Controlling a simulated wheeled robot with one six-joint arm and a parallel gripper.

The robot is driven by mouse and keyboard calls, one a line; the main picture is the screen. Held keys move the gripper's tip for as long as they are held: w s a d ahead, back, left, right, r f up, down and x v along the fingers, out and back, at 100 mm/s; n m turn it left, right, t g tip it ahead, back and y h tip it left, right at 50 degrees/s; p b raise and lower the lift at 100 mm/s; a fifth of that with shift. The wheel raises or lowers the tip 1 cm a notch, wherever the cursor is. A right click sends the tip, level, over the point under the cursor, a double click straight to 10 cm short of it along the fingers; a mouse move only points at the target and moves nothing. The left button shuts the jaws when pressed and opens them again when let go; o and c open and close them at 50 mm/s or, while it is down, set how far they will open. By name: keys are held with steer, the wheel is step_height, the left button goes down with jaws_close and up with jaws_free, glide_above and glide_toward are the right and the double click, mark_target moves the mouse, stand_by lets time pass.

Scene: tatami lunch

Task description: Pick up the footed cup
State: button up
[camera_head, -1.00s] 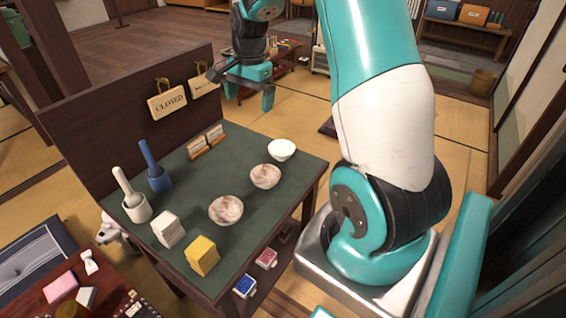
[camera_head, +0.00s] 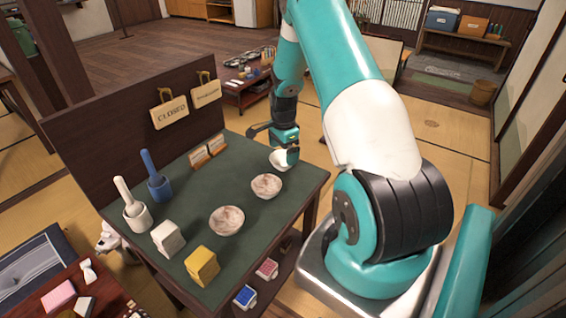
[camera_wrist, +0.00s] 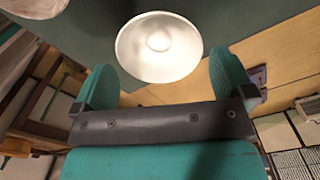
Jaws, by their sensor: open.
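The white footed cup (camera_head: 278,160) stands upright near the far right edge of the green-topped table, partly covered by my gripper (camera_head: 289,155). In the wrist view the cup (camera_wrist: 158,38) shows from above as a round, open white bowl; its foot is hidden. My gripper (camera_wrist: 162,72) is open and empty. Its two teal fingers lie to the left and right of the cup's near part, with most of the cup beyond the fingertips. I cannot tell whether a finger touches it.
Two speckled bowls (camera_head: 266,186) (camera_head: 227,221) stand nearer on the green-topped table (camera_head: 195,200). A white mortar (camera_head: 137,215), a blue mortar (camera_head: 160,187), a white block (camera_head: 168,238) and a yellow block (camera_head: 202,266) stand to the left. A dark panel (camera_head: 110,135) with hanging signs rises behind.

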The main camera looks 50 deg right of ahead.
mark_target(283, 163)
step_height(283, 163, down, 5)
steer(key=shift+a+f+p, duration=0.1)
steer(key=shift+p, duration=0.55)
steer(key=c, duration=0.7)
